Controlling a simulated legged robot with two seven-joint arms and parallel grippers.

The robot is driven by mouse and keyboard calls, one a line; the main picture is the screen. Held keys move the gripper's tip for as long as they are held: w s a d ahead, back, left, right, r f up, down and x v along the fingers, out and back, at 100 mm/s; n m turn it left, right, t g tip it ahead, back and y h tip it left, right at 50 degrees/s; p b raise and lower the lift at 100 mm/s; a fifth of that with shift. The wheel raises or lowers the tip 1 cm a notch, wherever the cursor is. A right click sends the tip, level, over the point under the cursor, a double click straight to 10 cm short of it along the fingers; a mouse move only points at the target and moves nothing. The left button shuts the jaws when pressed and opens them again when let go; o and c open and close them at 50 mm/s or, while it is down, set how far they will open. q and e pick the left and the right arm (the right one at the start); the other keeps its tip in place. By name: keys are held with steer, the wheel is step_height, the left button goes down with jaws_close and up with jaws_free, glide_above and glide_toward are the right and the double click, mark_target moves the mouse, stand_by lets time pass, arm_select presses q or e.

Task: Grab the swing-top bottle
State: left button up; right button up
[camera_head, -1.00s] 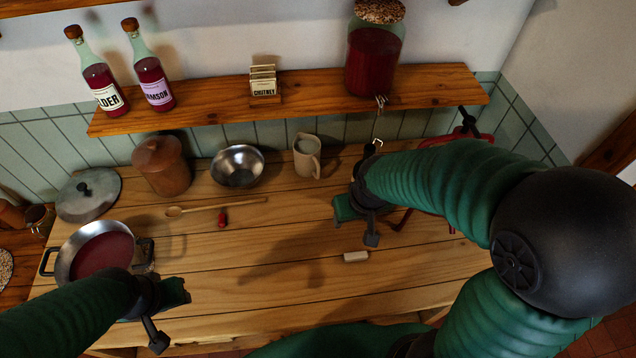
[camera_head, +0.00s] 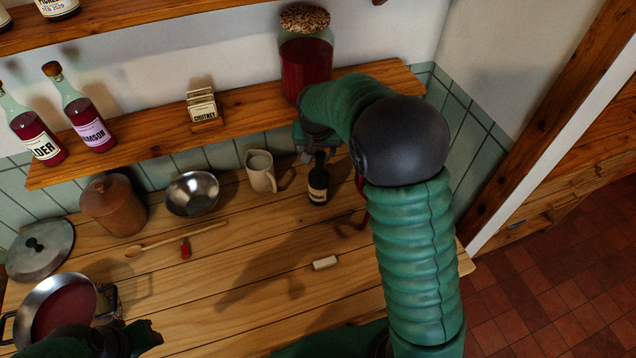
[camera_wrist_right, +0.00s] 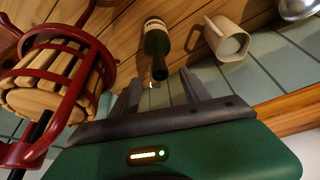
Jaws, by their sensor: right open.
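A dark bottle with a pale label (camera_head: 318,185), which I take for the swing-top bottle, stands upright on the wooden table at the back. The right wrist view shows it too (camera_wrist_right: 157,42), its neck pointing toward the gripper; the stopper is too small to make out clearly. My right gripper (camera_head: 309,150) is open and empty, above the bottle and close to the shelf's front edge. Its fingers (camera_wrist_right: 160,88) are spread in the wrist view, with the bottle top between and just beyond the tips. My left gripper (camera_head: 138,338) is at bottom left, beside the pan; its jaws are unclear.
A beige mug (camera_head: 260,172) stands left of the bottle. A red-framed press with wooden slats (camera_wrist_right: 60,75) stands on its other side. The shelf (camera_head: 160,140) overhangs behind and carries a big red jar (camera_head: 304,65). A small pale block (camera_head: 325,263) lies in front.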

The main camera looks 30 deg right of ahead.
mark_target(319, 158)
steer(key=x, duration=0.2)
steer(key=d+x, duration=0.1)
steer(key=x, duration=0.2)
steer(key=shift+d, duration=0.1)
steer(key=x, duration=0.2)
steer(key=a+p+x, duration=0.1)
steer(key=x, duration=0.2)
steer(key=shift+a+f, duration=0.15)
steer(key=shift+a, duration=0.1)
steer(key=shift+d, duration=0.3)
steer(key=shift+c, duration=1.2)
steer(key=shift+d, duration=0.2)
steer(key=c, duration=0.5)
steer(key=shift+a, duration=0.3)
jaws_close()
